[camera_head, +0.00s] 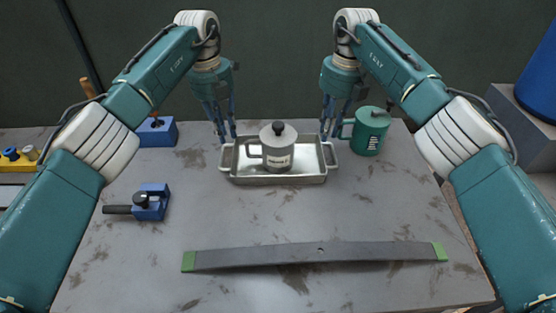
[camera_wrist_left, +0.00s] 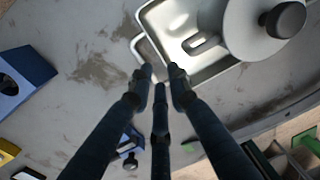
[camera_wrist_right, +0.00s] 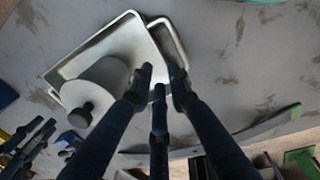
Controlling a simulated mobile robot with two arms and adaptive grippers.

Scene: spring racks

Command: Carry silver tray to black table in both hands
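The silver tray (camera_head: 280,179) is a shallow metal pan with a loop handle at each end, flat on the grey worktable. A grey lidded mug (camera_head: 279,150) stands in it. My left gripper (camera_head: 227,138) is above the tray's left handle, which shows at its fingertips in the left wrist view (camera_wrist_left: 146,54). My right gripper (camera_head: 329,134) is above the right handle, which shows just past its fingertips in the right wrist view (camera_wrist_right: 174,38). Both grippers point down with their fingertips apart. Contact with the handles is unclear. I cannot identify a black table.
A green mug (camera_head: 371,134) stands close to the right of the tray. A blue clamp-like tool (camera_head: 151,202) and a blue block (camera_head: 157,131) are on the left. A long grey bar with green ends (camera_head: 315,254) lies across the front. The table between bar and tray is clear.

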